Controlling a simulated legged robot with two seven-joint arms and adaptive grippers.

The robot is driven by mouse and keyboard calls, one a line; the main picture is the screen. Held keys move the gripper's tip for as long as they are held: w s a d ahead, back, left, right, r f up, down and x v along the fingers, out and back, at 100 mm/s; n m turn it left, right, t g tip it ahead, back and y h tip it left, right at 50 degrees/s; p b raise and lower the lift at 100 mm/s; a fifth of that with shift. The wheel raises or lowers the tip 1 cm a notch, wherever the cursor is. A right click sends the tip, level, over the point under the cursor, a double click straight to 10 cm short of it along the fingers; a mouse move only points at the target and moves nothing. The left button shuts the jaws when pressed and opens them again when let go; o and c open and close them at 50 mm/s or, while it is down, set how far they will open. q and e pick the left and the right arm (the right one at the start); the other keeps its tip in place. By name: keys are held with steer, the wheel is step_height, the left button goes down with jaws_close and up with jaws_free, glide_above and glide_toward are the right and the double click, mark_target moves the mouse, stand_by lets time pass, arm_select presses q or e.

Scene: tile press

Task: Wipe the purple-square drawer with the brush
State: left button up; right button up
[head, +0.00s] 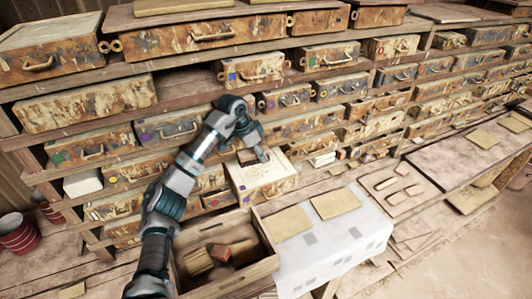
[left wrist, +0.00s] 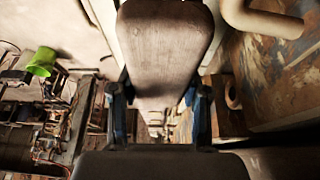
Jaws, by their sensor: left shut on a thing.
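My left gripper (head: 262,155) reaches down over a worn, pale-topped box or drawer (head: 279,181) in the middle of the head view. In the left wrist view my left gripper (left wrist: 158,118) is shut on a brown wooden block, the brush (left wrist: 165,45). Its bristles cannot be made out. A drawer with a small purple square (head: 145,136) shows in the rack left of my arm. Another drawer (head: 284,101) to the right of my arm has a small purplish mark. A curved handle (left wrist: 262,18) is close to the gripper in the left wrist view. My right gripper is not in view.
A rack of rusty, paint-worn drawers fills the back. An open wooden crate (head: 262,273) with blocks stands in front. A white cloth (head: 345,250) with tan tiles lies to its right. Red buckets (head: 20,236) stand at the far left.

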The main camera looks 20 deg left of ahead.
mark_target(247, 153)
arm_select(q)
steer(key=shift+s+a, duration=0.25)
steer(key=shift+s, duration=0.1)
steer(key=shift+s+a+r+b, duration=0.15)
steer(key=shift+s+a, duration=0.25)
steer(key=shift+s, duration=0.2)
steer(key=shift+s+a+r+b, duration=0.15)
steer(key=shift+s+a, duration=0.25)
steer(key=shift+s, duration=0.2)
steer(key=shift+s+a+f, duration=0.1)
steer(key=shift+a, duration=0.15)
